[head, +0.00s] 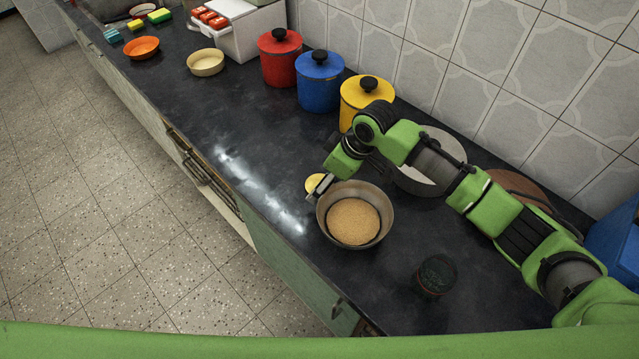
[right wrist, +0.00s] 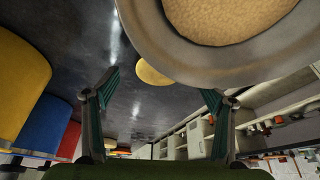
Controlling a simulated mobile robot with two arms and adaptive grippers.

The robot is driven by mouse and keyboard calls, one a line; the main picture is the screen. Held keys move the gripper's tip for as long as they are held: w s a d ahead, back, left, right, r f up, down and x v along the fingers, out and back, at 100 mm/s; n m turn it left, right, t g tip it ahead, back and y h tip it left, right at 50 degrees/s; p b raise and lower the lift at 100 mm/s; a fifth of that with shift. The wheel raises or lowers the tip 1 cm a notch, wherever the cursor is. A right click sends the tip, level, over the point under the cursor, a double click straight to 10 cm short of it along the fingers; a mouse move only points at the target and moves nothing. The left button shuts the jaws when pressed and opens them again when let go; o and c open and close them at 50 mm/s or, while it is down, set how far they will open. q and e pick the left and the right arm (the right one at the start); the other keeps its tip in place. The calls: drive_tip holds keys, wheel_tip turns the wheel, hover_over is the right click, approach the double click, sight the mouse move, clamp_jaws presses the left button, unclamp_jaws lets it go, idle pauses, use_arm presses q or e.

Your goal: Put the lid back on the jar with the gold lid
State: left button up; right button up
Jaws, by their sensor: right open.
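A small flat gold-yellow disc, which looks like the gold lid (head: 315,182), lies on the dark counter beside the bowl's rim. In the right wrist view the lid (right wrist: 153,72) shows between the spread fingers, apart from them. My right gripper (head: 322,187) is open and empty beside the lid, partly overlapping it in the head view. Its fingers (right wrist: 161,86) are wide apart in the right wrist view. A short dark jar (head: 436,274) stands to the right near the front; I cannot tell if it is open. My left gripper is not in view.
A metal bowl (head: 323,222) with tan contents sits close to the right gripper. Red (head: 280,62), blue (head: 320,85) and yellow (head: 362,92) canisters with black-knobbed lids stand along the wall. A pale round dish (head: 446,144) is behind my arm. The counter left of the lid is clear.

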drive_tip(key=shift+x, duration=1.1)
drive_tip(key=c, duration=0.9)
drive_tip(key=shift+r, duration=0.1)
wheel_tip(320, 180, up, 10)
drive_tip(key=shift+f+b, duration=0.1)
drive_tip(key=shift+b, duration=0.55)
